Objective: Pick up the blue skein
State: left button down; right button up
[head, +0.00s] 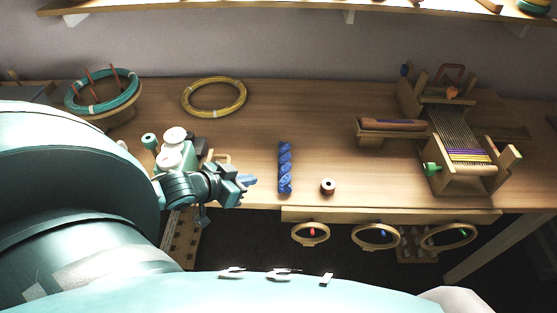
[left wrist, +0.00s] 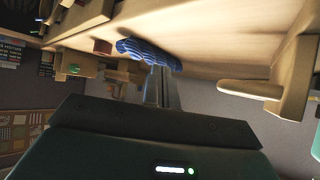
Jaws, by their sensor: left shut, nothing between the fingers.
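The blue skein (head: 285,166) is a twisted blue bundle lying on the wooden table near its front edge, with its long side running front to back. It also shows in the left wrist view (left wrist: 150,54), just beyond the fingertips. My left gripper (head: 250,181) is just left of the skein in the head view, with a small gap between them. Its fingers (left wrist: 160,85) are shut and empty. My right gripper is not in view.
A yellow hoop (head: 214,97) lies at the back left. The table between hoop and loom is clear.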

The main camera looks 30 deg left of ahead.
aim_at(286, 162)
pick_arm(q)
jog(key=w+d, duration=0.1)
jog(key=w, duration=0.6)
jog(key=w+d, duration=0.1)
jog(key=w, duration=0.2)
jog(key=shift+w+d+f, duration=0.3)
jog(key=shift+w+f, duration=0.1)
jog(key=shift+f, duration=0.25)
jog(key=shift+s+f, duration=0.1)
jog(key=shift+f, duration=0.1)
